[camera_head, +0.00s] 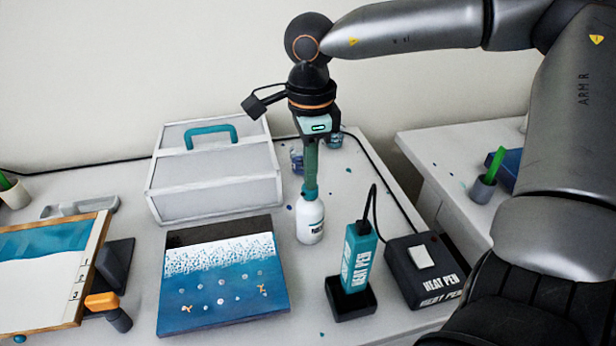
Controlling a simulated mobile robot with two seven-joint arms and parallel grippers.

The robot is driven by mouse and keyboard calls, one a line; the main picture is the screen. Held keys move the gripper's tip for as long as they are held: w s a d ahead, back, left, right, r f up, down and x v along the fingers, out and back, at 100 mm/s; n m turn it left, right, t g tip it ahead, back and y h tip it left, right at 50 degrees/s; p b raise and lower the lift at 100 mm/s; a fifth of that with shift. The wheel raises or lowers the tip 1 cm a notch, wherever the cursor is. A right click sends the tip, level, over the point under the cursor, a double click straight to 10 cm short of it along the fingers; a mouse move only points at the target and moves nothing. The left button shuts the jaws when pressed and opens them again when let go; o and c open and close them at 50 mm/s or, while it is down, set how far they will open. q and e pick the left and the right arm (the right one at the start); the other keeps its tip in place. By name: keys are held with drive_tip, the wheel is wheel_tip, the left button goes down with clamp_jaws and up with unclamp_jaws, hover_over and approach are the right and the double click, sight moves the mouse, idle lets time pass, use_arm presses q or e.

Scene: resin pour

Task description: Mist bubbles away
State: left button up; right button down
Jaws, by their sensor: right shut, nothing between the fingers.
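A white bottle (310,222) with a teal top stands upright on the table, left of the heat pen. My right gripper (310,185) comes down from above, its fingers shut and empty, right at the bottle's teal top. I cannot tell whether the fingertips touch it. A blue and white resin panel (190,300) with a dark far edge lies to the left of the bottle. Several pale round bubbles (221,284) and small orange shapes show on its blue part. My left gripper is not in view.
A teal heat pen (358,258) stands in a black holder, beside its black control box (410,283). A grey case (215,182) with a teal handle stands behind the panel. A wood-framed board (40,290) is at left.

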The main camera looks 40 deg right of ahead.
drive_tip(key=shift+f, duration=0.25)
drive_tip(key=shift+r+p, duration=0.55)
drive_tip(key=shift+r, duration=0.5)
idle(0.4)
